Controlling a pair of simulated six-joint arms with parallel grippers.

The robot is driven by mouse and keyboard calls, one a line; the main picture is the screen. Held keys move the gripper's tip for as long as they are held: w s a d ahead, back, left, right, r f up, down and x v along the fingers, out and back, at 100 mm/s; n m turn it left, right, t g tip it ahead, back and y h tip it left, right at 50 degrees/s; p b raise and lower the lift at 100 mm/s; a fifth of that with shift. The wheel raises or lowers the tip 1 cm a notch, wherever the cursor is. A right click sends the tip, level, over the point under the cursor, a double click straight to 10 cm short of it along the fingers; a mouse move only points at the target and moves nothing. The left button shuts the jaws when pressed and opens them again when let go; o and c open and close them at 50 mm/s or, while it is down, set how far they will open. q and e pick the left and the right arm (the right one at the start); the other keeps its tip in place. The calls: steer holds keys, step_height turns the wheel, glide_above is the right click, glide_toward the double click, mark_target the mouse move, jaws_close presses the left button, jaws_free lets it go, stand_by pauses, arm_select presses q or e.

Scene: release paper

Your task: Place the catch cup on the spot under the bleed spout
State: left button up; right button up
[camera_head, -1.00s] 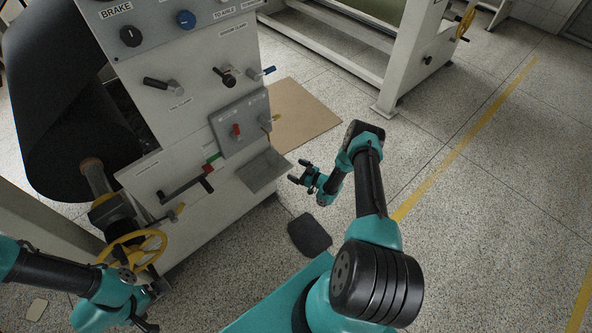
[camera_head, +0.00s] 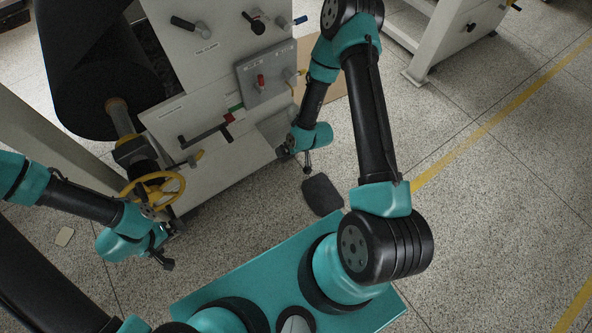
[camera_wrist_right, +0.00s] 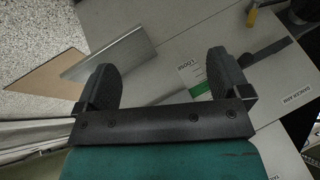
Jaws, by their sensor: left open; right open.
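I cannot make out a catch cup in either view. A small yellow fitting (camera_head: 301,73), possibly the bleed spout, juts from the right side of the grey valve panel (camera_head: 268,72). A grey shelf (camera_head: 272,134) sticks out below that panel, partly hidden by my right arm; it shows bare in the right wrist view (camera_wrist_right: 112,52). My right gripper (camera_head: 296,160) is open and empty at the shelf's front; its spread fingers show in the wrist view (camera_wrist_right: 166,80). My left gripper (camera_head: 172,245) is open near the yellow handwheel, with nothing visible in it.
A dark mat (camera_head: 322,195) lies on the floor below my right gripper. A brown sheet (camera_wrist_right: 45,76) lies beyond the shelf. The floor at right is open.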

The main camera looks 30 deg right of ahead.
steer(key=s+a+r+g, duration=0.2)
steer(key=s+r, duration=0.1)
steer(key=s, duration=0.3)
steer(key=s+a+r+m+g, duration=0.1)
steer(key=s+a+r+g, duration=0.1)
steer(key=s, duration=0.4)
step_height(320, 180, up, 2)
steer(key=shift+s+a+r, duration=0.2)
steer(key=shift+s+a, duration=0.1)
steer(key=shift+a, duration=0.15)
steer(key=shift+c, duration=0.2)
